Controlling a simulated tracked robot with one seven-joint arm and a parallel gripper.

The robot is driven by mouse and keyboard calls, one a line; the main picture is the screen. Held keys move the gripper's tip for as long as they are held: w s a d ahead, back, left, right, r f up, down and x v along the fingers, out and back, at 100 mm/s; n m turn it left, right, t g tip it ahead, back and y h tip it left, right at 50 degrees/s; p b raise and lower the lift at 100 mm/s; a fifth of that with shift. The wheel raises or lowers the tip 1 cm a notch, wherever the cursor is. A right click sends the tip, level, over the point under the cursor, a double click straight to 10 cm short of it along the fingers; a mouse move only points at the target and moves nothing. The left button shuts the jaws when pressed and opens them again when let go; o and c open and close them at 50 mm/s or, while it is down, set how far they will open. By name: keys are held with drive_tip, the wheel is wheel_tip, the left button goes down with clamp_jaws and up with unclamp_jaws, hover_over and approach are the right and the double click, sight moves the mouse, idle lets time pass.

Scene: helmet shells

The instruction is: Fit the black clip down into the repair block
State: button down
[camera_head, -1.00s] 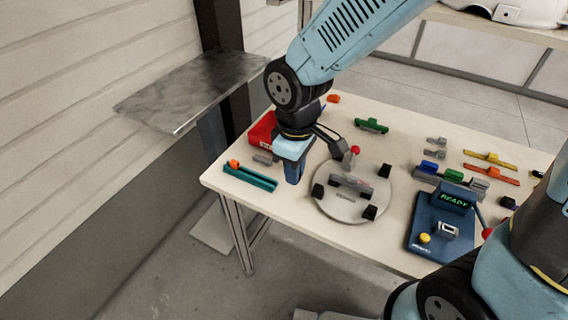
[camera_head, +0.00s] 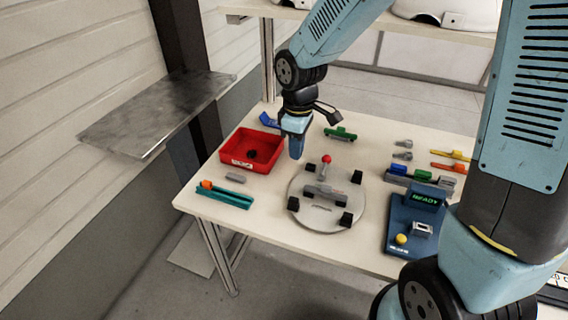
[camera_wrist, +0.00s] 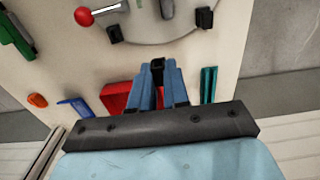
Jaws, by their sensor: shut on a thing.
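My gripper (camera_head: 296,156) points down above the table, between the red bin and the round plate. In the wrist view its blue fingers (camera_wrist: 158,90) are shut on the black clip (camera_wrist: 157,66), which sticks out past the fingertips. The clip cannot be made out in the head view. A grey block (camera_head: 324,194) sits in a fixture on the round grey plate (camera_head: 312,218), to the right of my gripper; I take it for the repair block. In the wrist view part of it (camera_wrist: 167,9) shows at the top edge, apart from the clip.
The red bin (camera_head: 230,157) holds a small black thing. A teal tray (camera_head: 226,199) lies in front of it. A red-knobbed lever (camera_head: 326,160) stands by the plate, with black posts around. A blue READY device (camera_head: 412,222) and coloured parts are to the right.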

drive_tip(key=w+d+f, duration=0.1)
drive_tip(key=w+d, duration=0.3)
drive_tip(key=w, duration=0.3)
drive_tip(key=shift+d+f, duration=0.15)
drive_tip(key=shift+f, duration=0.2)
drive_tip(key=shift+f, duration=0.1)
drive_tip(key=shift+f, duration=2.8)
drive_tip(key=shift+f, duration=1.1)
drive_tip(key=c, duration=1)
unclamp_jaws()
drive_tip(key=shift+c, duration=0.2)
drive_tip(key=shift+r, duration=0.1)
wheel_tip(320, 180, up, 14)
drive_tip(key=shift+f, duration=0.25)
